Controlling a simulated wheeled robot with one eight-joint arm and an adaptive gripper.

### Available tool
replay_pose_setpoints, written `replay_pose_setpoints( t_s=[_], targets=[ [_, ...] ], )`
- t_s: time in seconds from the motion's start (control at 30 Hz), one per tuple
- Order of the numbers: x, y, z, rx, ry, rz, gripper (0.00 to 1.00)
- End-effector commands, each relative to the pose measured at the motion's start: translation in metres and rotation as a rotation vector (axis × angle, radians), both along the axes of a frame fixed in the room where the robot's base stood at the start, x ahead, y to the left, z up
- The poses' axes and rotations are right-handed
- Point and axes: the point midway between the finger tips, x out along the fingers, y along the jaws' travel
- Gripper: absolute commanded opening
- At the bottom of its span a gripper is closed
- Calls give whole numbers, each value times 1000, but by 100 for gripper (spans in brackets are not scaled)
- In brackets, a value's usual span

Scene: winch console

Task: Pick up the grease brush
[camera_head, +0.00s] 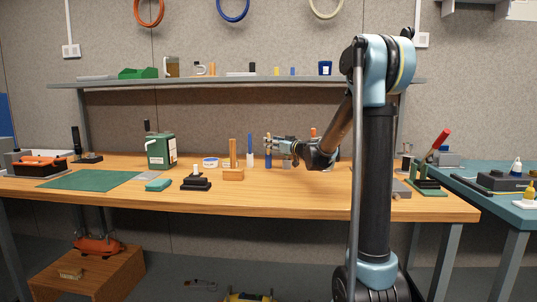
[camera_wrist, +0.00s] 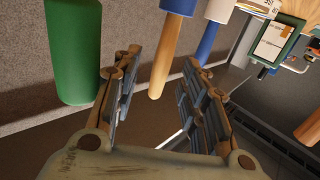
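I cannot tell for sure which upright tool is the grease brush. A wooden handle with a blue lower end (camera_wrist: 167,55) shows between my fingertips in the wrist view, which looks turned upside down. It seems to stand on the bench in the head view, its blue part (camera_head: 268,161) just below my fingers. My gripper (camera_wrist: 160,62) is open, with a gap to the handle on both sides; whether the handle is inside the fingers or just beyond is unclear. In the head view my gripper (camera_head: 270,145) reaches left, low over the bench.
A blue-and-white tool (camera_wrist: 208,35) stands close beyond; it also shows in the head view (camera_head: 250,155). A green cylinder (camera_wrist: 74,50) is close beside one finger. A wooden block (camera_head: 233,174) and green canister (camera_head: 161,151) stand left. The shelf (camera_head: 215,82) runs above.

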Motion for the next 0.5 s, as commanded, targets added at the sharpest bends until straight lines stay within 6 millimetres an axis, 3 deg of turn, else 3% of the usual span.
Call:
replay_pose_setpoints(
  t_s=[0.2,0.5],
  targets=[
    [21,20,-3,0,0,1,40],
    [25,24,-3,0,0,1,37]
  ],
)
